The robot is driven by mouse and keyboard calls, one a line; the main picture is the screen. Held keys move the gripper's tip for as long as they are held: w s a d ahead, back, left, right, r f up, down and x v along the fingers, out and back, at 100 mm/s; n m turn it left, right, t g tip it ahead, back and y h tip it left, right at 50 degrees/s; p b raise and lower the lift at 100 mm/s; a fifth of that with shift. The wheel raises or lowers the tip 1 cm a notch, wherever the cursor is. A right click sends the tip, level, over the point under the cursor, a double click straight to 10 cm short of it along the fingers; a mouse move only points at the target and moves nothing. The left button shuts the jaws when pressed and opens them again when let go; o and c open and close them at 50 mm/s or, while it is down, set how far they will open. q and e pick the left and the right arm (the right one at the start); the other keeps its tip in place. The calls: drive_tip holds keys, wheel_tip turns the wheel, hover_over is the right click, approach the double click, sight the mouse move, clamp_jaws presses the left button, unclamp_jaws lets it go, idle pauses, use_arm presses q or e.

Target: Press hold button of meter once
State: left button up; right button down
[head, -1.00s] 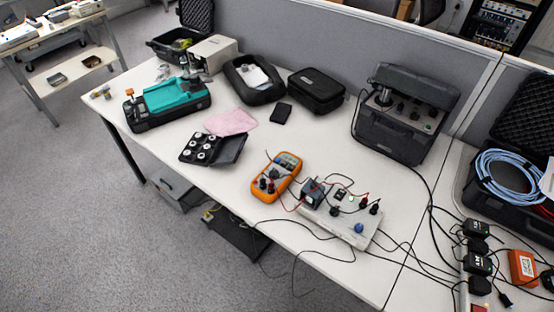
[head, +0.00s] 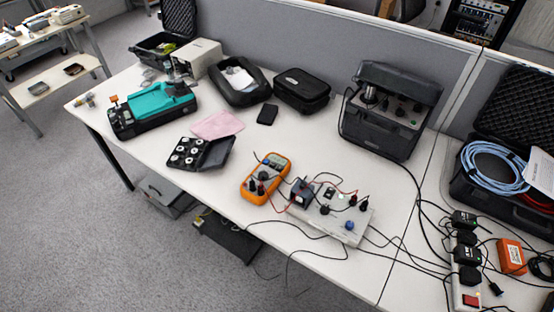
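The meter (head: 265,177) is an orange handheld multimeter with a grey display at its far end and a dark dial in the middle. It lies at a slant on the white table, near the front edge. Dark and red leads run from its near end to the white panel beside it. Its hold button is too small to make out. Neither of my grippers shows in the head view.
The white panel (head: 330,207) with knobs and leads stands right of the meter. A black weight case (head: 215,153), pink cloth (head: 217,125), teal device (head: 165,101) and black calibrator case (head: 390,115) stand behind. A power strip (head: 466,265) and loose cables lie at right.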

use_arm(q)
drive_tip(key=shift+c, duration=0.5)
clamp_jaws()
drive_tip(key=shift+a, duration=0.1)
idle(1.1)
